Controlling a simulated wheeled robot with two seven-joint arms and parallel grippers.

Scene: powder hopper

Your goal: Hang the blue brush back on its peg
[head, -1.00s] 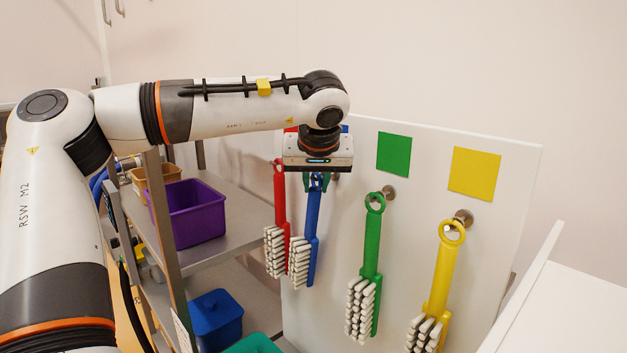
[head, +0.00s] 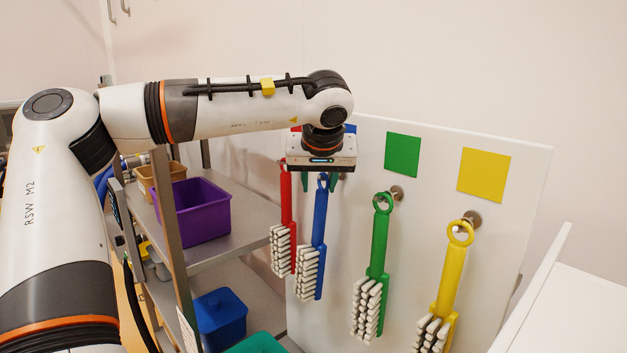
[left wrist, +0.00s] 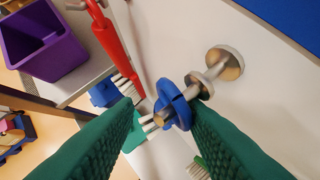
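The blue brush (head: 320,235) hangs bristles down on the white board, between the red and green brushes. In the left wrist view its blue ring (left wrist: 173,104) is around the metal peg (left wrist: 210,76), whose round base sits on the board. My left gripper (head: 321,183) is just above the brush. Its green fingers (left wrist: 165,120) are apart, one on each side of the ring, with gaps visible. In the head view the gripper body hides the peg. My right gripper is not in view.
A red brush (head: 287,215) hangs close on the left; green (head: 379,250) and yellow (head: 451,275) brushes hang on the right. A shelf on the left holds a purple bin (head: 200,215); a blue container (head: 220,318) is lower down. The space above the board is clear.

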